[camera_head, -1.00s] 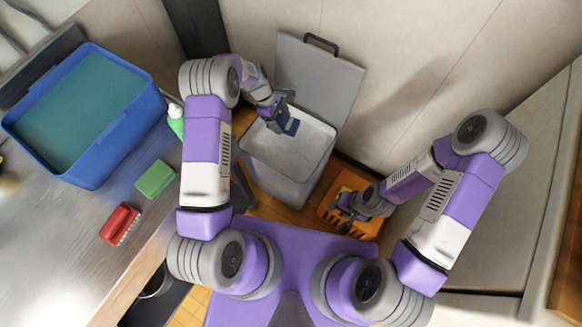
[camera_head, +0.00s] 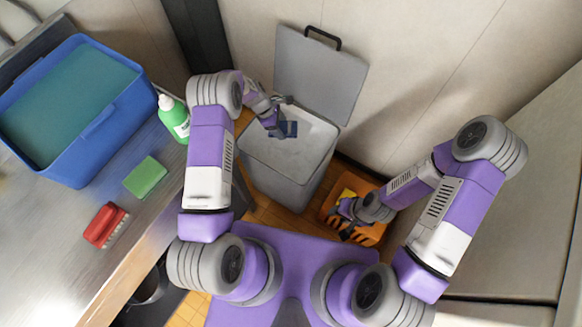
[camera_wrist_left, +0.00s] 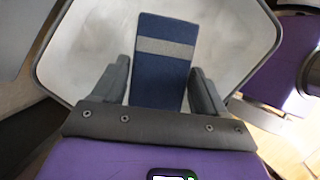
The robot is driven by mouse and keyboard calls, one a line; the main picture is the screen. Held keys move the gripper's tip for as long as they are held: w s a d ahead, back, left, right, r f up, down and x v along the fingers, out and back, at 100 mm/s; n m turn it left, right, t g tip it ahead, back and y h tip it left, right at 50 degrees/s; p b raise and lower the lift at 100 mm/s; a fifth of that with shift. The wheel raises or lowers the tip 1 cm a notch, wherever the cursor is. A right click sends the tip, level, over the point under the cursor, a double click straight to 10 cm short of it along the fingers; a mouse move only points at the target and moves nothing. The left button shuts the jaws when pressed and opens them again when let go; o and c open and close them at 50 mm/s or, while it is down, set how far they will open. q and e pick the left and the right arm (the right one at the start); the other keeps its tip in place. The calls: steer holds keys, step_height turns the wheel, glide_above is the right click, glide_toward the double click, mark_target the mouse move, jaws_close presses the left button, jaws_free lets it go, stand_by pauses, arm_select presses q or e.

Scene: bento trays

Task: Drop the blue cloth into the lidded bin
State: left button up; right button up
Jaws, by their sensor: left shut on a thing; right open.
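The grey bin (camera_head: 283,186) stands on the floor against the wall with its lid (camera_head: 322,76) tipped up and open. My left gripper (camera_head: 281,129) is over the bin's opening, shut on the blue cloth (camera_head: 290,129). In the left wrist view the cloth (camera_wrist_left: 160,85), dark blue with a grey stripe, lies between the two fingers (camera_wrist_left: 160,95), with the pale bin interior (camera_wrist_left: 90,45) behind it. My right gripper (camera_head: 345,212) is open and low, over the orange crate; its fingers are small and partly hidden.
The orange crate (camera_head: 372,234) sits on the floor right of the bin. On the metal counter (camera_head: 60,270) at left are a blue tub (camera_head: 85,170), a green-and-white bottle (camera_head: 173,118), a green sponge (camera_head: 145,178) and a red brush (camera_head: 104,225).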

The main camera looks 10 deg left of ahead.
arm_select(q)
steer(key=o, duration=1.1)
steer(key=shift+c, duration=0.2)
steer(key=shift+r, duration=0.1)
steer(key=p+v, duration=0.2)
steer(key=v, duration=0.5)
steer(key=shift+a+r, duration=0.1)
steer(key=shift+r, duration=0.15)
